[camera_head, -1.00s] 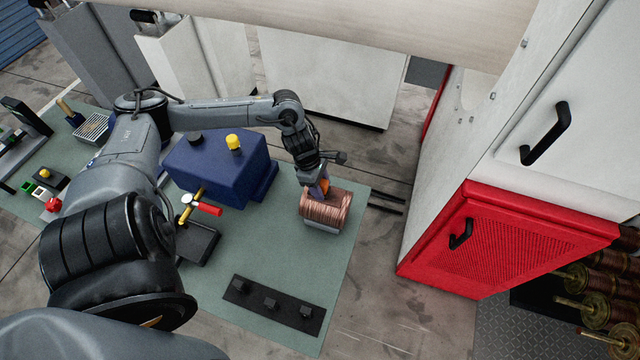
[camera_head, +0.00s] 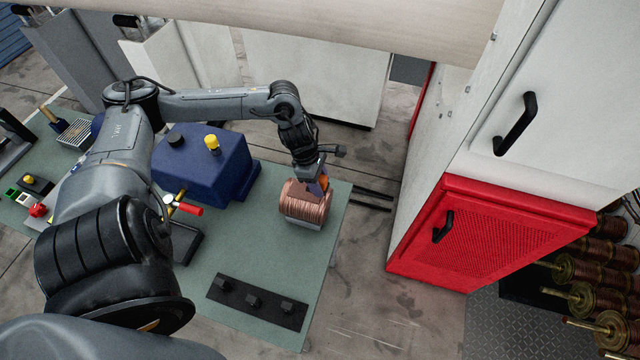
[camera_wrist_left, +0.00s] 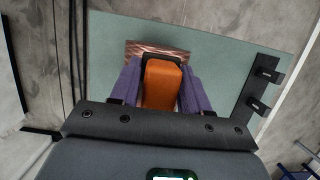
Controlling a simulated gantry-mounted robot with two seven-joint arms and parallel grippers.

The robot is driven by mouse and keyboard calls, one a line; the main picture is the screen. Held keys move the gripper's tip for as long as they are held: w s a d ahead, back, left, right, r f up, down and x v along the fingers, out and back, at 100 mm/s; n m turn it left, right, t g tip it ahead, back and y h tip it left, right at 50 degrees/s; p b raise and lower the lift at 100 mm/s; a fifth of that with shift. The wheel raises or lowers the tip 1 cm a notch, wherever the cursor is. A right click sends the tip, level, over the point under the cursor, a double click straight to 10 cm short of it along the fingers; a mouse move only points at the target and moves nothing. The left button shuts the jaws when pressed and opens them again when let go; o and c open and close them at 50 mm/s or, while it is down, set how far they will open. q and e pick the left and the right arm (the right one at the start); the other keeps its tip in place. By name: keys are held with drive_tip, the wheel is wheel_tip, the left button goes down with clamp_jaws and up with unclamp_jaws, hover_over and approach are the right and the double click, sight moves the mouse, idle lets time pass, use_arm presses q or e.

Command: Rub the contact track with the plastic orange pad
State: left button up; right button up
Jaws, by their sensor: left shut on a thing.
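The contact track (camera_head: 305,205) is a copper-coloured ribbed drum on a pale base, near the far right corner of the green mat. My left gripper (camera_head: 322,183) is over its top, towards the right end, and is shut on the orange pad (camera_head: 324,183). In the left wrist view the orange pad (camera_wrist_left: 161,84) sits between two purple fingers, with a dark part at its far end. The copper track (camera_wrist_left: 150,49) shows just beyond it. The pad looks close to the track's surface; I cannot tell whether they touch. My right gripper is not in view.
A dark blue box (camera_head: 205,165) with a yellow knob stands left of the track. A red-and-white cabinet (camera_head: 480,235) stands to the right, across bare floor.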

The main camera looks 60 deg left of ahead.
use_arm(q)
drive_tip(key=shift+d+r+p, duration=0.1)
drive_tip(key=shift+r+p, duration=0.3)
drive_tip(key=shift+r, duration=0.55)
drive_tip(key=shift+r+p, duration=0.7)
drive_tip(key=shift+r, duration=0.75)
drive_tip(key=shift+n, duration=0.3)
